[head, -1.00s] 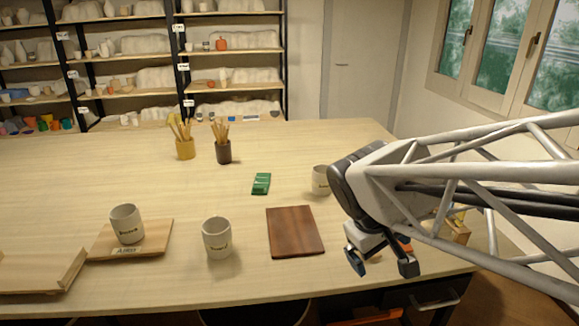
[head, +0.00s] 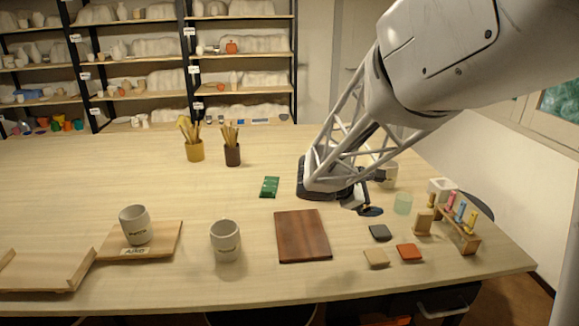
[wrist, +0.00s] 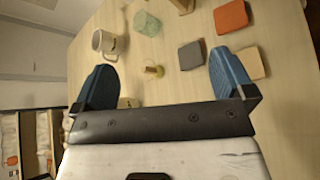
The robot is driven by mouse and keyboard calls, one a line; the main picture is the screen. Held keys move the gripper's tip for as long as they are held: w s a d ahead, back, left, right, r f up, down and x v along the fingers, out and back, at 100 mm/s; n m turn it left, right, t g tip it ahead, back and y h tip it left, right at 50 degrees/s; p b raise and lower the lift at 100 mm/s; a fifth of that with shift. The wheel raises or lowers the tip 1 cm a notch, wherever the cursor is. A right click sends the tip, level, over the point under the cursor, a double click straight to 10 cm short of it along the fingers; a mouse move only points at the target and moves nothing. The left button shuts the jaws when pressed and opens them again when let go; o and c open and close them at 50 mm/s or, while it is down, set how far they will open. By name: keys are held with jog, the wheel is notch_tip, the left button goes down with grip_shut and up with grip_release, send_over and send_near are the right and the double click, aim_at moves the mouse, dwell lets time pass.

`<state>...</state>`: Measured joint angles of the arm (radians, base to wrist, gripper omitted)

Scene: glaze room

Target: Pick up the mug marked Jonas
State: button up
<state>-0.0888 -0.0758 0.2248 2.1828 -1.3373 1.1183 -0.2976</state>
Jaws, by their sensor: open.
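A pale mug (head: 135,224) with a dark mark stands on a wooden board (head: 165,240) at the left, behind a name card that seems to read Aiko. A second pale mug (head: 225,241) stands front centre. Both mugs' marks are too small to read. A third mug (head: 388,175) stands partly behind my arm; in the wrist view it is a white mug (wrist: 104,42) with a handle, near the left finger. My gripper (head: 368,194) is open and empty at the right of the table; it also shows in the wrist view (wrist: 163,65). A pale shape (wrist: 127,102) is mostly hidden beside the left finger.
A green glass (head: 402,203), grey tile (head: 380,232), orange tile (head: 409,252), beige tile (head: 376,258) and a rack of coloured tubes (head: 458,230) crowd the right. A brown board (head: 301,236) and green item (head: 269,187) lie mid-table. Brush pots (head: 194,150) stand behind.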

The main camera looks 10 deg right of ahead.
jog(key=w+a+f+n+t, duration=0.2)
jog(key=w+f+n+t, duration=0.1)
jog(key=w, duration=0.4)
jog(key=w+a+f+n+t, duration=0.3)
jog(key=w+n, duration=0.2)
jog(key=w, duration=0.2)
jog(key=w+a+f+n+t, duration=0.3)
jog(key=w+f+n, duration=0.1)
jog(key=w, duration=0.4)
jog(key=shift+a+n+t, duration=0.15)
jog(key=shift+n+t, duration=0.15)
jog(key=shift+n, duration=0.2)
jog(key=shift+x, duration=1.3)
jog(key=shift+x, duration=2.65)
jog(key=shift+r, duration=0.1)
jog(key=c, duration=1.2)
